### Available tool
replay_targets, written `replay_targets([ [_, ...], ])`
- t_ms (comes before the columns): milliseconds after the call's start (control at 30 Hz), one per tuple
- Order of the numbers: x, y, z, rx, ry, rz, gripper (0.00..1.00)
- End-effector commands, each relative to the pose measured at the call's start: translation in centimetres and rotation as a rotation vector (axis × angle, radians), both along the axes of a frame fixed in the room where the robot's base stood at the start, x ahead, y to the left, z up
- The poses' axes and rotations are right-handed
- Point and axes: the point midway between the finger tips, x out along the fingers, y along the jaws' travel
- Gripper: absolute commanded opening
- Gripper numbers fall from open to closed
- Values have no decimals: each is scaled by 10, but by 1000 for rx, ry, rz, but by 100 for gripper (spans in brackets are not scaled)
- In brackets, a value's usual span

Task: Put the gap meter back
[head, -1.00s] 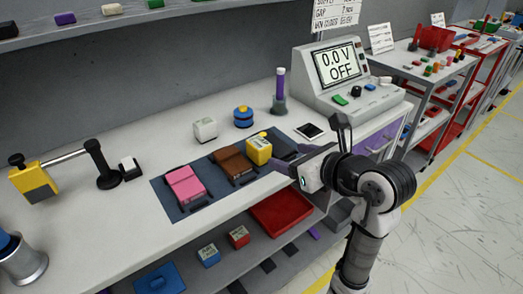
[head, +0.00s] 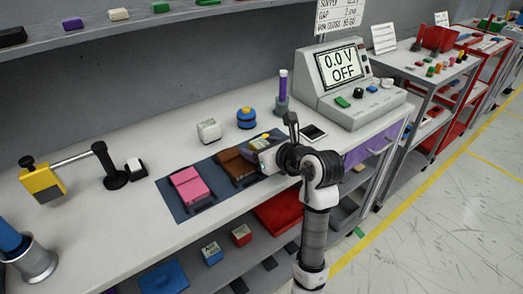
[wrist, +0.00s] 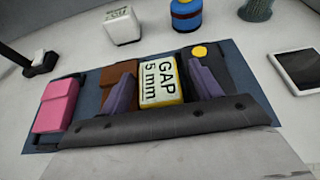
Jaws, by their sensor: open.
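The gap meter (wrist: 163,82), a yellow-edged block with a white face reading "GAP 5 mm", is on the dark blue mat (wrist: 60,136), right of the brown block (wrist: 113,75). My gripper (wrist: 162,78) is open, with one finger on each side of the meter. I cannot tell whether the fingers touch it. In the head view, my gripper (head: 262,150) covers most of the meter, and only some yellow at its top shows (head: 261,138). A pink block (head: 189,186) lies at the left of the mat.
A white block (head: 208,130) and a blue round object (head: 246,118) stand behind the mat. A black tablet (head: 312,132) lies to the right, before the console (head: 345,85) reading "0.0 V OFF". A clamp stand (head: 112,176) is at the left. A red tray (head: 280,214) is below.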

Motion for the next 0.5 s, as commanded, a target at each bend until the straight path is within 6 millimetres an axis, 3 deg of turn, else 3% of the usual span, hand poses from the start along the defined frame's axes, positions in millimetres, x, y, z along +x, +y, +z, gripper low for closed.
replay_targets([
  [167, 0, 0, 0, -1, -1, 0, 64],
  [500, 0, 0, 0, 0, -2, -1, 19],
])
